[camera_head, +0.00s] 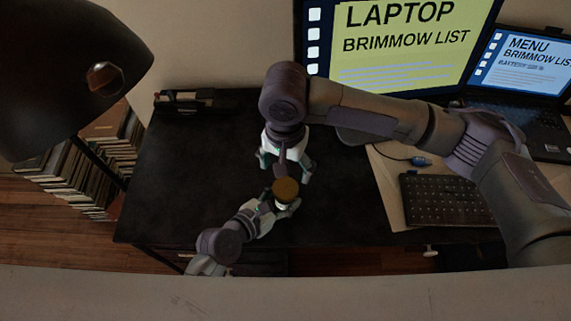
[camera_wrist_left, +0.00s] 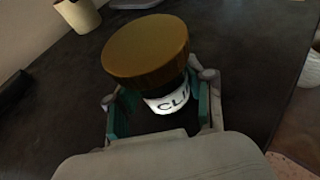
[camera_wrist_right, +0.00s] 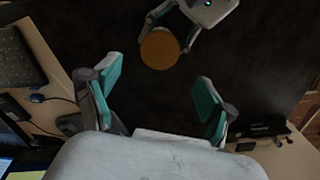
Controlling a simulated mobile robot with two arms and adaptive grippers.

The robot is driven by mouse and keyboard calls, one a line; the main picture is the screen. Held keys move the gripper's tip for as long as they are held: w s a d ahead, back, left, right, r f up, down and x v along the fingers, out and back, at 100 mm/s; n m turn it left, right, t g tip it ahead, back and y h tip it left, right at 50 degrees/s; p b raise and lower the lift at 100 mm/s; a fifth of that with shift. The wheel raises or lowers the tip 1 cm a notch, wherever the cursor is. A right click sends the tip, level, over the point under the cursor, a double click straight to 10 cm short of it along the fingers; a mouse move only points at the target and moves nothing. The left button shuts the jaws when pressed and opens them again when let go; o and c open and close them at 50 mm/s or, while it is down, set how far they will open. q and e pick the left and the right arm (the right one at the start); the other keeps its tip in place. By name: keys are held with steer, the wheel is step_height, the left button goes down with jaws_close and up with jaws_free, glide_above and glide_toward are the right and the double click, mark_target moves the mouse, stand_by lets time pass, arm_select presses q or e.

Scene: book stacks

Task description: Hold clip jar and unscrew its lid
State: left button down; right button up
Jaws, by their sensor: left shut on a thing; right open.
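The clip jar has a wide golden-brown lid (camera_head: 286,188) and a white label reading "CLI" (camera_wrist_left: 170,101). The lid also shows in the left wrist view (camera_wrist_left: 147,48) and the right wrist view (camera_wrist_right: 160,49). My left gripper (camera_head: 284,206) is shut on the jar body below the lid, with fingers on both sides. The jar is upright over the dark desk; whether it touches the desk is hard to tell. My right gripper (camera_wrist_right: 157,85) is open and empty. It points down, just behind the jar in the head view, with the lid ahead of its fingers and apart from them.
The dark desk (camera_head: 190,190) is clear to the left of the jar. A black tray (camera_head: 185,100) lies at its back left. A lamp (camera_head: 70,70) overhangs the left.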

mark_target(286, 188)
steer(key=m, duration=0.4)
steer(key=shift+f, duration=0.1)
steer(key=shift+m, duration=0.3)
steer(key=shift+f, duration=3.95)
